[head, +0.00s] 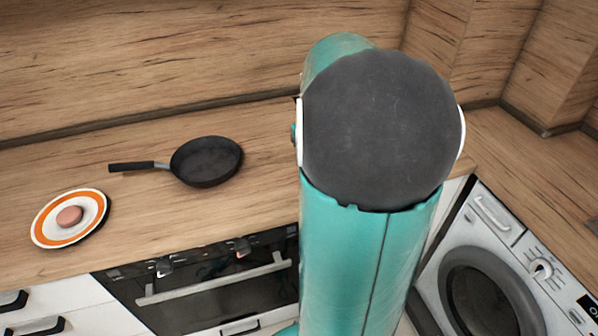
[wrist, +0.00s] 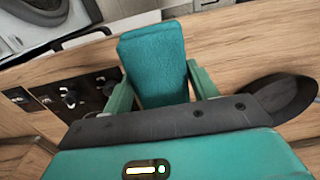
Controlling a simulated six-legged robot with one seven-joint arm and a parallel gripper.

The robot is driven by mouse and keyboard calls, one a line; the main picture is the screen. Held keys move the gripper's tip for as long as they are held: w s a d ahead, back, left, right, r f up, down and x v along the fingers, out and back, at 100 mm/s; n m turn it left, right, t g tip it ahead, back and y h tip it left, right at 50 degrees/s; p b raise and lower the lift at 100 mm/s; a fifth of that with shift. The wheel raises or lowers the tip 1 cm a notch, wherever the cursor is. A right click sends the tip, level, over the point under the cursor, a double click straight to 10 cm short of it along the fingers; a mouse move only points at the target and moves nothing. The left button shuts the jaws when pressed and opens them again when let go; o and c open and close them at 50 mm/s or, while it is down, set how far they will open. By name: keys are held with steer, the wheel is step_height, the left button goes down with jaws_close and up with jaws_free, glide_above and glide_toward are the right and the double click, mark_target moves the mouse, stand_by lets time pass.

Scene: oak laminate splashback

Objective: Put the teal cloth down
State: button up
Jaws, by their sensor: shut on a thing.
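The teal cloth (wrist: 153,55) shows in the wrist view as a folded, flat-looking block. It sits between the two green fingers of my gripper (wrist: 158,80), which is shut on it. The cloth is over the wooden worktop (wrist: 235,50), and I cannot tell whether it touches the wood. In the head view my own arm hides the cloth and the gripper.
A black frying pan (head: 207,161) lies on the worktop, handle to the left; its edge shows in the wrist view (wrist: 285,97). An orange-rimmed plate (head: 48,234) holds a pinkish round item (head: 69,216). The oven (head: 210,285) and washing machine (head: 490,270) stand in front.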

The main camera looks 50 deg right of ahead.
steer(key=w+f, duration=0.2)
steer(key=w+d+f, duration=0.1)
steer(key=w+f, duration=0.1)
steer(key=w+d+f, duration=0.1)
steer(key=w+f, duration=0.2)
steer(key=shift+d, duration=0.2)
steer(key=shift+w+f, duration=0.1)
steer(key=shift+f, duration=1.55)
steer(key=shift+f, duration=0.1)
steer(key=o, duration=1)
steer(key=shift+o, duration=0.2)
step_height(320, 180, up, 12)
steer(key=shift+r, duration=0.2)
